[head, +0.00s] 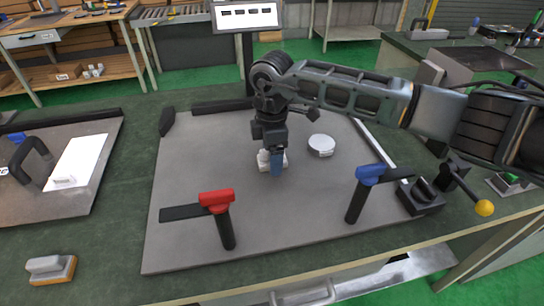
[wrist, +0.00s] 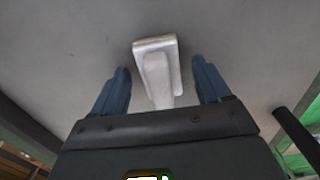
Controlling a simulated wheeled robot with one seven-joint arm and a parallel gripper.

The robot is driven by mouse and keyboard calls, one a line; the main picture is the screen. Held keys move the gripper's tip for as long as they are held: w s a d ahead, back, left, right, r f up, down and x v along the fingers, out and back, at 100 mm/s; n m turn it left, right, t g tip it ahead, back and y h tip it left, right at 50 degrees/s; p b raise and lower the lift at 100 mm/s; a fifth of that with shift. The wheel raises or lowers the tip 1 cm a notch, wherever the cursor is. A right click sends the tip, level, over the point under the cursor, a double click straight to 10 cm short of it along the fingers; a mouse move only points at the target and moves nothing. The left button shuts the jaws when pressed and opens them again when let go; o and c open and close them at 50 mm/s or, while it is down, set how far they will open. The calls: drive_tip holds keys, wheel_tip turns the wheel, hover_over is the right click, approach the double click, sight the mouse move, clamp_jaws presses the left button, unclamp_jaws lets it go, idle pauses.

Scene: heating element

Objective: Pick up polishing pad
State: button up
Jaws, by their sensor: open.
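A white block with a raised grip (head: 264,158), which looks like the polishing pad, lies on the grey board (head: 200,165). In the wrist view the white block (wrist: 158,68) sits centred between and just beyond my blue fingers. My gripper (head: 275,168) points down over it, open, with a finger on each side; it also shows in the wrist view (wrist: 162,85). I see gaps on both sides of the block and no clear contact. In the head view my gripper hides part of the block.
A white round disc (head: 321,145) lies right of my gripper. A grey-and-orange block (head: 50,268) lies at front left. The board's left side is clear.

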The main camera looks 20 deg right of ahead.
drive_tip(key=c, duration=1.2)
drive_tip(key=shift+o, duration=0.2)
drive_tip(key=shift+r, duration=0.45)
wheel_tip(320, 180, up, 4)
drive_tip(key=shift+d+f+b, duration=0.15)
drive_tip(key=shift+f+b, duration=0.1)
drive_tip(key=shift+b, duration=0.2)
drive_tip(key=s+d+r+b, duration=0.1)
drive_tip(key=s+d+r, duration=0.5)
drive_tip(key=d, duration=0.3)
drive_tip(key=shift+d+r+b, duration=0.35)
drive_tip(key=shift+b, duration=0.05)
drive_tip(key=o, duration=0.4)
drive_tip(key=shift+c, duration=1.3)
